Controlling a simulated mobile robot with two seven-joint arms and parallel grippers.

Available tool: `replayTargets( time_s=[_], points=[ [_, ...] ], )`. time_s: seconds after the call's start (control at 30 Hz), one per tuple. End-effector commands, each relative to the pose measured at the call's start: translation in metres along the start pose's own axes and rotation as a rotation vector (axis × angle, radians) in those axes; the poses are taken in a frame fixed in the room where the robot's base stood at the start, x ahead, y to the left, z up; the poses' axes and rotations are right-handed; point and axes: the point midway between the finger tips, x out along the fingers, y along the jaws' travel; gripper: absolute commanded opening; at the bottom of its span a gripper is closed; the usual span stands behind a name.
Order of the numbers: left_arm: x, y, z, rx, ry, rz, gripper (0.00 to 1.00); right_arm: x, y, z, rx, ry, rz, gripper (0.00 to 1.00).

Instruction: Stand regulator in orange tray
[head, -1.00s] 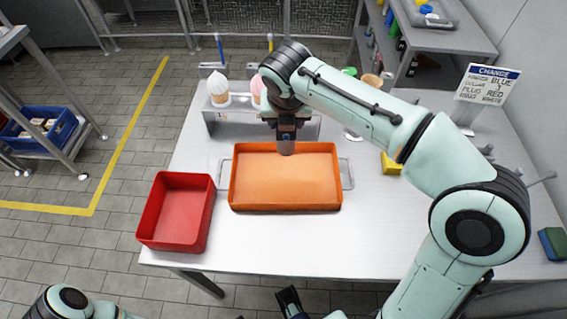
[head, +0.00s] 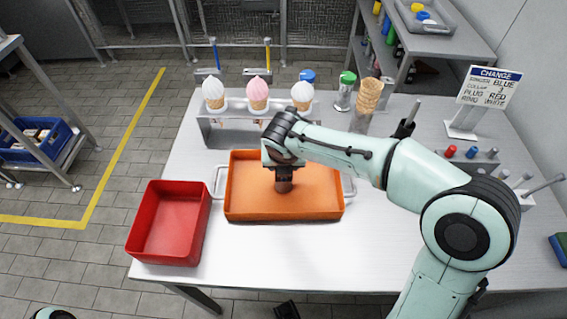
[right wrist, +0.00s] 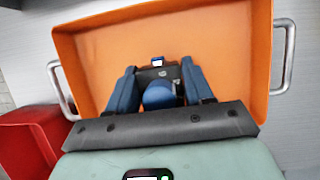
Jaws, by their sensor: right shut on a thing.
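The orange tray (head: 240,212) stands in the middle of the table, with a metal handle at each side. My right gripper (head: 284,186) points down into it; its fingers also show in the right wrist view (right wrist: 160,92). It is shut on the regulator (right wrist: 158,95), which shows as a blue rounded top and a dark body between the fingers. In the head view the gripper hides the regulator, and I cannot tell if its base touches the tray floor. A dark part at the bottom edge may be my left gripper (head: 287,310); its jaws are unclear.
A red bin (head: 170,222) stands left of the tray. Behind it, a metal rack (head: 225,130) holds several ice-cream cones. A green-capped jar (head: 345,92), stacked cones (head: 369,95) and a sign (head: 488,88) stand at the back right. The table front is clear.

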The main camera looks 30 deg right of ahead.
Motion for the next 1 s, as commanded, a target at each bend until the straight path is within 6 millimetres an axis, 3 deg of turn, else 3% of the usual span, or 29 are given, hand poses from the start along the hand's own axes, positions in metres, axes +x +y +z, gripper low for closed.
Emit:
replayTargets(
  time_s=[0.23,0.27,0.3,0.33,0.67,0.77,1.0],
  points=[
    [0.0,0.0,0.0,0.0,0.001,0.0,0.81,0.002,0.0,-0.001,-0.001,-0.001,0.001,0.13],
    [0.0,0.0,0.0,0.0,0.001,0.0,0.81,0.002,0.0,-0.001,-0.001,0.0,0.001,0.61],
    [0.0,0.0,0.0,0.0,0.001,0.0,0.81,0.002,0.0,-0.001,-0.001,0.0,0.001,0.74],
    [0.0,0.0,0.0,0.0,0.001,0.0,0.81,0.002,0.0,-0.001,-0.001,0.0,0.0,0.77],
    [-0.001,0.0,0.0,0.0,0.001,0.0,0.81,-0.001,0.0,0.001,0.0,-0.001,0.001,0.77],
    [-0.003,0.001,0.001,0.0,-0.002,0.0,0.81,-0.012,0.001,0.001,0.0,-0.003,0.002,0.77],
    [-0.013,0.002,0.006,-0.001,-0.017,-0.004,0.81,-0.064,0.001,0.002,0.0,-0.005,0.003,0.77]
  ],
)
